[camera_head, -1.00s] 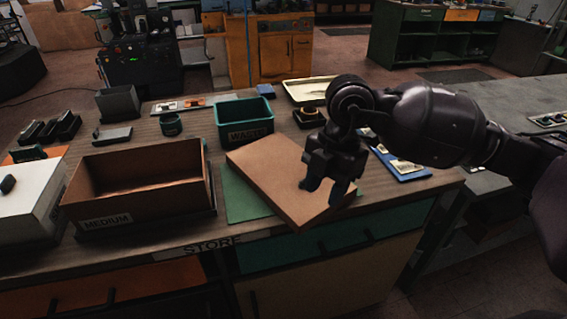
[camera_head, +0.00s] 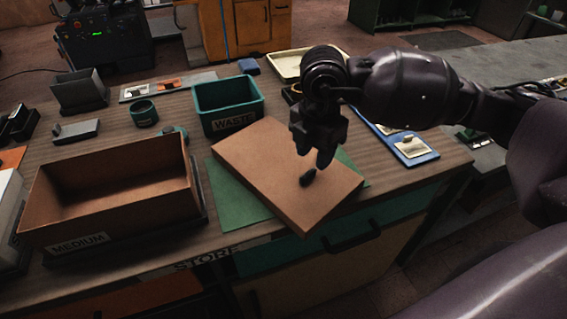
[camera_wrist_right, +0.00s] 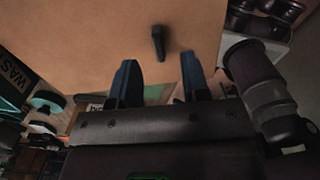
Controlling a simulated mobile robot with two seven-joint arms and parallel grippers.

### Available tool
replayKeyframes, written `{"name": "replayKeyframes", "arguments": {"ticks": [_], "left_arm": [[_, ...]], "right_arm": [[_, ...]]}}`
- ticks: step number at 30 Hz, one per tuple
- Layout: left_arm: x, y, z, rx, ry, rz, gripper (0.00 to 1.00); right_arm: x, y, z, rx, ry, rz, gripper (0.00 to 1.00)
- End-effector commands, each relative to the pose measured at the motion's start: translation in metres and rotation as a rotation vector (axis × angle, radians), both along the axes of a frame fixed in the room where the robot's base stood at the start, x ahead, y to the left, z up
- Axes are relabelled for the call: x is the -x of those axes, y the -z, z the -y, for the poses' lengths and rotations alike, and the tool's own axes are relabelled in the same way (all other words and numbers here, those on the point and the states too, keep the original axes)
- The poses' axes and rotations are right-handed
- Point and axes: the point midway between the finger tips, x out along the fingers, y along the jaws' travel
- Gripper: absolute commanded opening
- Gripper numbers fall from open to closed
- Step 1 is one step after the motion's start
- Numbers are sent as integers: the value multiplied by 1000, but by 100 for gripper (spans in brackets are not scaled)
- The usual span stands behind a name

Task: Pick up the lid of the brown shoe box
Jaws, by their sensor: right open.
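The flat brown lid (camera_head: 265,165) lies turned at an angle on a green mat (camera_head: 229,201) near the front of the workbench. A small dark knob (camera_head: 308,177) stands on its top; the knob also shows in the right wrist view (camera_wrist_right: 158,43). The open brown box (camera_head: 110,200), labelled MEDIUM, stands to the left. My right gripper (camera_head: 314,160) is over the lid, open and empty. In the right wrist view its two fingers (camera_wrist_right: 159,62) are apart, with the knob ahead between their lines. My left gripper is not in view.
A green WASTE bin (camera_head: 228,105) stands behind the lid. A blue board (camera_head: 410,148) lies to the right, and a cream tray (camera_head: 287,67) at the back. A drawer handle (camera_head: 350,238) juts below the bench's front edge.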

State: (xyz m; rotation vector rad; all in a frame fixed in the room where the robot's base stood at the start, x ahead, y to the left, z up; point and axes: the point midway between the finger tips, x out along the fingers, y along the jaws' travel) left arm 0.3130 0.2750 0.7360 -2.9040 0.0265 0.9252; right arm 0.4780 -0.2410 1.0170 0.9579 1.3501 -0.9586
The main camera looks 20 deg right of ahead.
Motion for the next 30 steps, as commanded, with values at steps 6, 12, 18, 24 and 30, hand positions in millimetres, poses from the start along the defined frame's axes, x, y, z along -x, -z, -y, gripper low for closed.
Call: {"name": "replayKeyframes", "arguments": {"ticks": [6,12,18,24,30], "left_arm": [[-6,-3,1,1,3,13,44],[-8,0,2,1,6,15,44],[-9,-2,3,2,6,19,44],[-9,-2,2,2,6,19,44],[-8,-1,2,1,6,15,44]], "right_arm": [[0,12,-1,0,0,-3,43],[-2,40,-4,0,1,-5,43],[-2,54,-4,0,-1,0,43],[-2,53,-4,0,-1,1,38],[-2,53,-4,0,-1,0,7]]}}
